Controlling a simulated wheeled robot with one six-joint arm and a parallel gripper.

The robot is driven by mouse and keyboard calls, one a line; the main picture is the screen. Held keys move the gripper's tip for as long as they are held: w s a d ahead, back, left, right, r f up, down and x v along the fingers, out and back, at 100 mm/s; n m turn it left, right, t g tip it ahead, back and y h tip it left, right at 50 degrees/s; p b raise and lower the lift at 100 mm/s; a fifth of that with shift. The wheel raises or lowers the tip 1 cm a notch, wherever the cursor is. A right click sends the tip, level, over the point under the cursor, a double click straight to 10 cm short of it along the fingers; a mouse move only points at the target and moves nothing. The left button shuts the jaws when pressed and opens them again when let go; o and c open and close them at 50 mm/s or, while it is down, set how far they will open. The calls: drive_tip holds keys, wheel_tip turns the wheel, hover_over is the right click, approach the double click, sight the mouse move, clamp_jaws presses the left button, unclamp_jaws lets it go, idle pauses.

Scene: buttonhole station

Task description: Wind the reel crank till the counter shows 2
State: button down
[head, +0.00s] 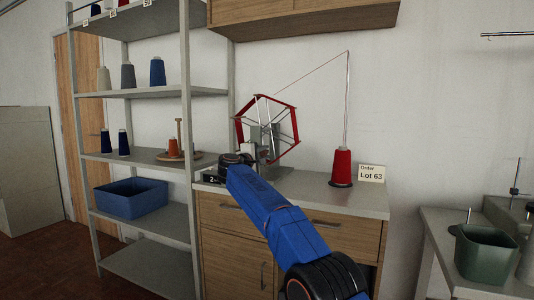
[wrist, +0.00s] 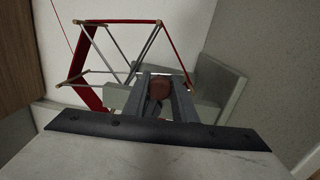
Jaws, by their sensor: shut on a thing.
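The reel (head: 267,128) stands on the wooden cabinet's grey top, a six-armed frame with red yarn wound round its rim. It also shows in the wrist view (wrist: 125,55). In the wrist view my gripper (wrist: 160,98) is shut on the reddish-brown crank knob (wrist: 159,88), one grey finger on each side. The crank's arm is mostly hidden. In the head view the gripper's fingers are hidden behind my wrist. The small black counter (head: 211,179) sits left of my wrist. A white figure that looks like 2 shows on it; its right side is covered.
A red thread cone (head: 341,168) feeds a thread over a tall rod to the reel. An order card (head: 371,173) reading Lot 63 stands right of it. A grey shelf (head: 150,93) with cones is at left; a green bin (head: 486,252) is at right.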

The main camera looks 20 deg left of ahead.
drive_tip(key=shift+w+f+m, duration=0.1)
drive_tip(key=shift+f+m, duration=0.35)
drive_tip(key=shift+m, duration=0.45)
drive_tip(key=shift+a, duration=0.1)
drive_tip(key=c, duration=1.5)
unclamp_jaws()
drive_tip(key=shift+f, duration=0.1)
drive_tip(key=shift+o, duration=0.2)
